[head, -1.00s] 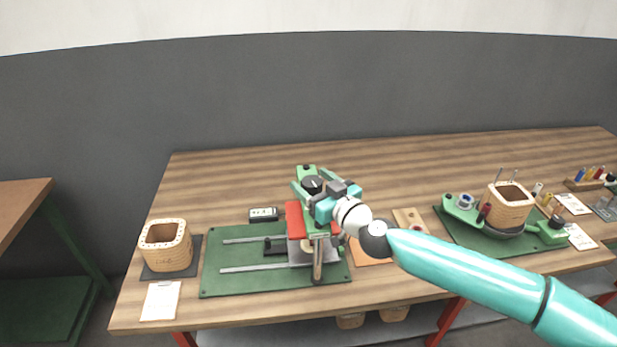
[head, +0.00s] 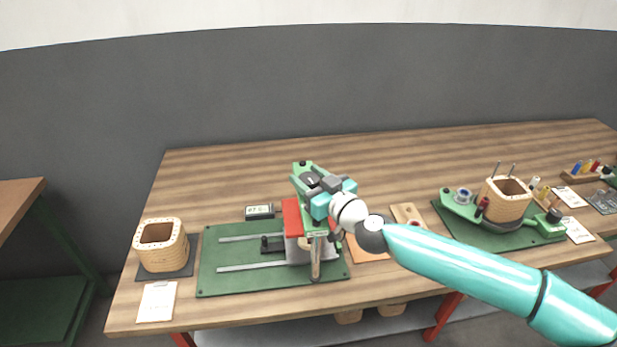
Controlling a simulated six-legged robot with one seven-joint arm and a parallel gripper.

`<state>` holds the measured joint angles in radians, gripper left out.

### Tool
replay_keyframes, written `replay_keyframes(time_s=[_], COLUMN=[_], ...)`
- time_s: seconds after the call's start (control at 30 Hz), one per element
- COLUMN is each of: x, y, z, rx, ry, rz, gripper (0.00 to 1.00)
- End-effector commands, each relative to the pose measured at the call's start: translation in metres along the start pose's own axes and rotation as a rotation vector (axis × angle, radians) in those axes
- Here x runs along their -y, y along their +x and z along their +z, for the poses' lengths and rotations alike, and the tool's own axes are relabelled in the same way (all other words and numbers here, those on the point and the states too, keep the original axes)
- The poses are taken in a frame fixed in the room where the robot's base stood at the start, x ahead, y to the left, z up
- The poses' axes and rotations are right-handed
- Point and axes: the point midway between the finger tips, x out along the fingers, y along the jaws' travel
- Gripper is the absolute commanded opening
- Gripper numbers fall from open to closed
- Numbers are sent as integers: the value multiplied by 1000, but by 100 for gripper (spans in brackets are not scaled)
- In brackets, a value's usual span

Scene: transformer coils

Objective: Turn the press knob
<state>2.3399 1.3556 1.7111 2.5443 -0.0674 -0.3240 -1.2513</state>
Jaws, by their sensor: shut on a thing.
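The press (head: 292,218), with a red block and a green top arm, stands on a green base plate (head: 222,284) near the middle of the table. Its dark round knob (head: 309,180) sits on top of the green arm. My gripper (head: 312,186) comes in from the right, above the press, and is shut on the knob. The gripper body hides part of the knob and of the press top.
A small display (head: 259,211) stands behind the base plate. A wooden coil block (head: 161,246) on a dark mat and a paper sheet (head: 157,301) are at the left. A winding fixture (head: 507,203) stands at the right. The table's back middle is clear.

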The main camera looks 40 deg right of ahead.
Motion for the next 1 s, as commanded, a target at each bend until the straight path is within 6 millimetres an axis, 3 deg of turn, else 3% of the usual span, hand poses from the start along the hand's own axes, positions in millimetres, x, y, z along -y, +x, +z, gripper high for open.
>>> replay_keyframes(time_s=[0.47, 1.0], x=[-2, -1], y=[2, 3], z=[0, 0], rx=[-3, -4], ry=[2, 2], rz=[-139, -623], gripper=[24, 24])
